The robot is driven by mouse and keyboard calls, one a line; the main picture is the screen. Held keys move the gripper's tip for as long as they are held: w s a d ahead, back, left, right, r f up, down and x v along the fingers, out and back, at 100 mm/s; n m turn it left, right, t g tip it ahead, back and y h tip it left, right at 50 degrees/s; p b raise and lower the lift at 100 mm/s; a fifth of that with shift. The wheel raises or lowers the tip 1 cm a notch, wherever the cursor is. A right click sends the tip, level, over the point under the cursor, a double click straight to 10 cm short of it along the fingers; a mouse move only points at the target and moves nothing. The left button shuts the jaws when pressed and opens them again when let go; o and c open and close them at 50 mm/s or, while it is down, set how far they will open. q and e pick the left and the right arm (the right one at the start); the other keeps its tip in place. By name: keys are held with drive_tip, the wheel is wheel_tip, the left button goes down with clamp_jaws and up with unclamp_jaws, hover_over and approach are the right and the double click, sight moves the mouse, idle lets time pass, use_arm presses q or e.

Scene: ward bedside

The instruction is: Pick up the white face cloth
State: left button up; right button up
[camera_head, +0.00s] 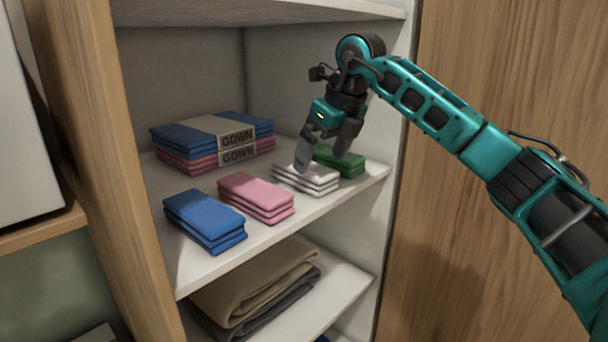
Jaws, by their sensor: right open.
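The white face cloth (306,180) lies folded in a small stack on the middle shelf (256,238), between the pink cloth and the green cloth. My right gripper (322,157) is open, pointing down over the white cloth. One finger overlaps the white cloth's back edge in the picture, and the other is in front of the green cloth. I cannot tell whether the finger touches the white cloth. My left gripper is not in view.
A pink cloth (256,195) and a blue cloth (205,218) lie to the left. A green cloth (346,161) is close on the right. Packaged gowns (190,140) are stacked behind. Folded blankets (255,285) lie below. The cabinet's right wall (395,130) is close to my right gripper.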

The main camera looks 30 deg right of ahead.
sight(316, 170)
drive_tip(key=x, duration=0.5)
drive_tip(key=shift+c, duration=0.5)
drive_tip(key=c, duration=0.9)
